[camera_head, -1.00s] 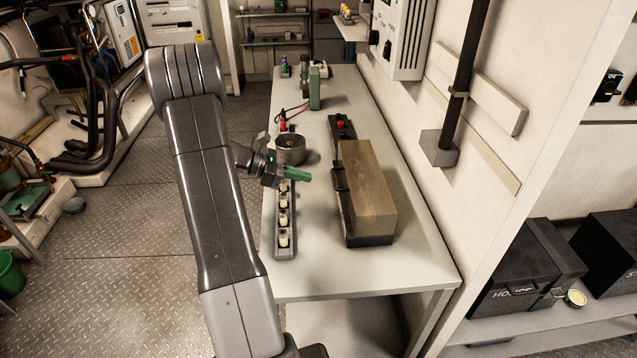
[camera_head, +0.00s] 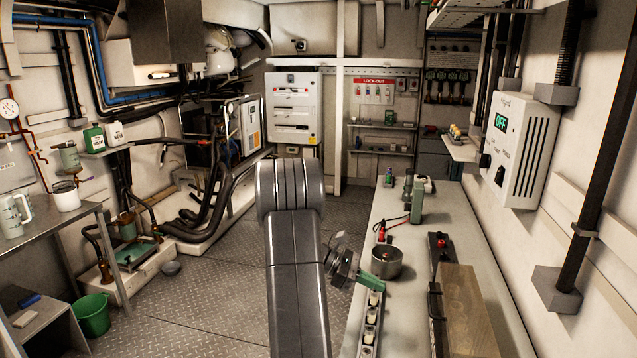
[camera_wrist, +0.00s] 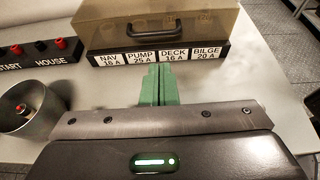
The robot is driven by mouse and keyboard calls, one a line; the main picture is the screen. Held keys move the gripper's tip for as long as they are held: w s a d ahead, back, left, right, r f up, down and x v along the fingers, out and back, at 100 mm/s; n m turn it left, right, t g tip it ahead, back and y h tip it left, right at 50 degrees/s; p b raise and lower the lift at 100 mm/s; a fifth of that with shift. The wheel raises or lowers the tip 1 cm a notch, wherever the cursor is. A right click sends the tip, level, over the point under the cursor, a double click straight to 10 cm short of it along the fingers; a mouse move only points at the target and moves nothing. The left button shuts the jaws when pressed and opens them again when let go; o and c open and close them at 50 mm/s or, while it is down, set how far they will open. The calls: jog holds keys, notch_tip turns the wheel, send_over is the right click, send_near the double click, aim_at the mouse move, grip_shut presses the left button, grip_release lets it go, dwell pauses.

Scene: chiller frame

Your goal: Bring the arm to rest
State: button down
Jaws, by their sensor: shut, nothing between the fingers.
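My gripper (camera_head: 372,282) has green fingers and is held over the left part of the bench (camera_head: 400,334), above a row of white-topped pieces in a grey rack (camera_head: 368,338). In the wrist view the two green fingers (camera_wrist: 157,84) lie together with nothing between them. They point toward a brown covered box with labels reading NAV, PUMP, DECK and BILGE (camera_wrist: 160,58). My arm is raised and bent, left of the bench in the head view.
A round metal pot (camera_head: 387,262) stands close beside my gripper. The long box with the brown cover (camera_head: 466,315) lies to the right, near a wall unit reading OFF (camera_head: 520,150). A green bucket (camera_head: 93,315) stands at the left. The plated floor (camera_head: 205,300) left of my arm is mostly clear.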

jog(key=p+x, duration=0.2)
jog(key=x, duration=1)
jog(key=shift+s, duration=0.15)
